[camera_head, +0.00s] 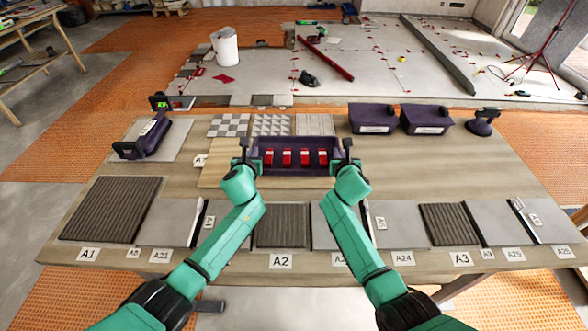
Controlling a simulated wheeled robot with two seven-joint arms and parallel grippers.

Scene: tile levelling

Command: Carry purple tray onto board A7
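The purple tray (295,169) is a dark, long box with several red and white pieces in it. It is at the middle of the table, over the right part of a pale wooden board (225,178). A label (200,160) beside this board is partly hidden, and I cannot read its number. My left gripper (243,155) is at the tray's left end, and my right gripper (347,155) is at its right end. The fingers are small and dark here; I cannot tell whether they are closed on the tray or whether it touches the board.
Patterned tile samples (271,125) lie just behind the tray. Two purple bins (372,119) and a suction cup tool (482,122) stand back right. A purple device (142,138) stands on a grey slab at left. Tiles and labels line the front edge.

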